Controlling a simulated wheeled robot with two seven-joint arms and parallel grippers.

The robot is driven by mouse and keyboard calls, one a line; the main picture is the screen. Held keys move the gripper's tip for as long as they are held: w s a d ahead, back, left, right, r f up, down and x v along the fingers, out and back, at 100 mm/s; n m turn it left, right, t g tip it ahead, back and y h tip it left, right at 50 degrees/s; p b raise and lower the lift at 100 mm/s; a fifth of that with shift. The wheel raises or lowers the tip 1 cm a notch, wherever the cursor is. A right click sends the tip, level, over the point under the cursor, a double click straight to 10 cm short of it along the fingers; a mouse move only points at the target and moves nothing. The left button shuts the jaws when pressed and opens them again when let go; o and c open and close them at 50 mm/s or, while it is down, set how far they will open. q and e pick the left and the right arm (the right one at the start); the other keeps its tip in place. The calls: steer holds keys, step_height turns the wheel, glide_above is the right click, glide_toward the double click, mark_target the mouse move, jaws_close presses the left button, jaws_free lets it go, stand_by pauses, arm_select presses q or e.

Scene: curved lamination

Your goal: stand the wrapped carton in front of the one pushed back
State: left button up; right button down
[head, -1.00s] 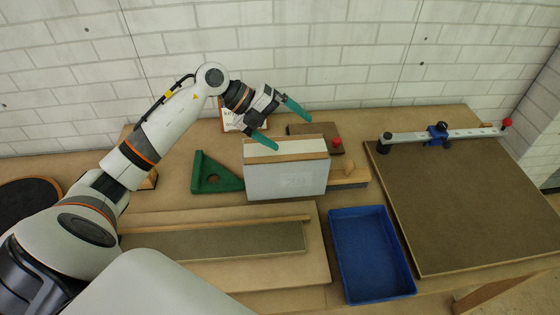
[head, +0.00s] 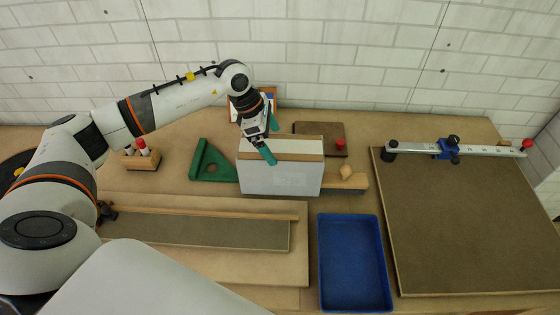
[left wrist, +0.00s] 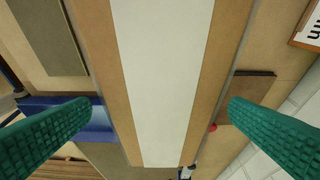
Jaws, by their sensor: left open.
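No wrapped carton or pushed-back carton can be told for sure. A large upright block (head: 282,178) with a pale grey front and a white top between brown edge strips stands near the middle of the table. My left gripper (head: 269,140) is open over the left part of its top. In the left wrist view the teal fingertips (left wrist: 158,110) lie on either side of the block's white top strip (left wrist: 160,60). Contact with its sides cannot be made out. My right gripper is not in view.
A green triangle (head: 222,172) stands left of the block. A brown plate (head: 308,129) with a red knob lies behind, a wooden plane (head: 350,181) to the right. A blue tray (head: 352,218) and a large board with a rail (head: 470,220) lie further right. The wall is close behind.

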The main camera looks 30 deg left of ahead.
mark_target(278, 146)
arm_select(q)
steer(key=shift+x, duration=0.8)
steer(key=shift+w+d+f+p, duration=0.1)
steer(key=shift+d+f+p, duration=0.15)
steer(key=shift+p, duration=0.25)
steer(key=p+x, duration=0.2)
steer(key=x, duration=0.1)
steer(key=shift+w+d+f, duration=0.15)
steer(key=shift+d+f, duration=0.05)
steer(key=shift+d, duration=0.05)
steer(key=shift+w+d+f, duration=0.1)
steer(key=shift+d+f, duration=0.05)
steer(key=shift+f, duration=0.45)
steer(key=shift+w+r, duration=0.1)
steer(key=c, duration=1.5)
